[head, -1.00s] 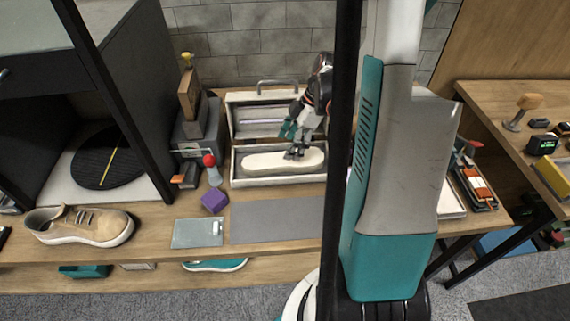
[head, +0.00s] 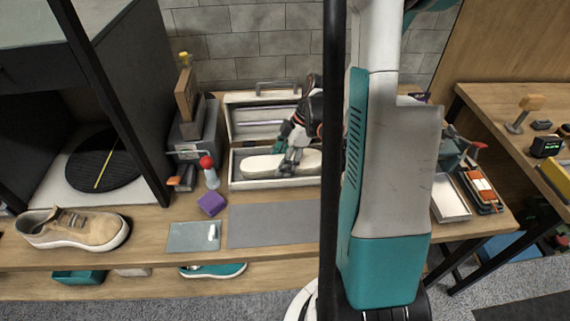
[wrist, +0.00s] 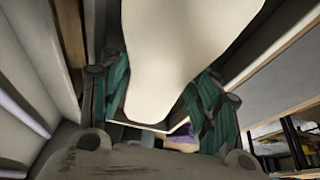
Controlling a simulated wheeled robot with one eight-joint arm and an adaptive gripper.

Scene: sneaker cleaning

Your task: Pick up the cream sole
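The cream sole (head: 262,165) lies lengthwise in the front part of an open pale box on the workbench. My gripper (head: 289,166) is down at the sole, right of its middle, with its fingers reaching across it. In the wrist view, the cream sole (wrist: 185,50) fills the top middle and its rounded end lies between the teal finger pads of my gripper (wrist: 160,100). The fingers are apart, one on each side of the sole. Whether both pads touch its edges is hard to tell.
The open box (head: 240,184) has raised walls and a lid part behind. A purple block (head: 211,203), a red-topped tool (head: 209,172), a grey mat (head: 270,224) and a tan sneaker (head: 75,229) are on the bench. My own arm and column block the view right of the box.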

